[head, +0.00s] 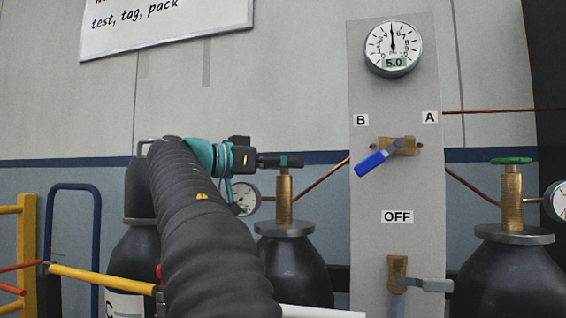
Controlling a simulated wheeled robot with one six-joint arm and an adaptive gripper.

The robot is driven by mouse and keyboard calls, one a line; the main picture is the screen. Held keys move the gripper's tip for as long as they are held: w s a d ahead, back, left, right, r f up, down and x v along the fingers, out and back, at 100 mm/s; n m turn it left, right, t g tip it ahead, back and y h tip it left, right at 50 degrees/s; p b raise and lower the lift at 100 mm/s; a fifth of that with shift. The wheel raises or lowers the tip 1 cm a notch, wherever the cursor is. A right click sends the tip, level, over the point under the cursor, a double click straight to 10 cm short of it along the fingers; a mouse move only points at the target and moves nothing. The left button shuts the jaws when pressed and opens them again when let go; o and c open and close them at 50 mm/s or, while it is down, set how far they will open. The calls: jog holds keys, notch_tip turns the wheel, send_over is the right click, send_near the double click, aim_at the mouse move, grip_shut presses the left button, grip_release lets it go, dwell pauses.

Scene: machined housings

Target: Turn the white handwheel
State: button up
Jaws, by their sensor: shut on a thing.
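My gripper (290,161) reaches from the left to the top of the brass valve (285,190) on the middle black cylinder (295,265). Its dark fingers are shut on the handwheel at the top of that valve. The fingers cover nearly all of this handwheel, so I cannot make out its white colour. No white handwheel shows plainly elsewhere. A green handwheel (511,161) sits on the brass valve of the right cylinder (510,275), apart from my gripper.
A grey panel (375,250) carries a gauge (393,48) reading 5.0, a blue lever (373,163) between labels B and A, and a lower grey lever (430,285) under OFF. Copper pipes (320,178) flank it. A yellow rail (100,279) stands at left.

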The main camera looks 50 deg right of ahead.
jog(key=o, duration=1.2)
jog(key=shift+c, duration=0.2)
jog(key=shift+a, duration=0.1)
jog(key=v, duration=1.1)
jog(key=shift+a, duration=0.4)
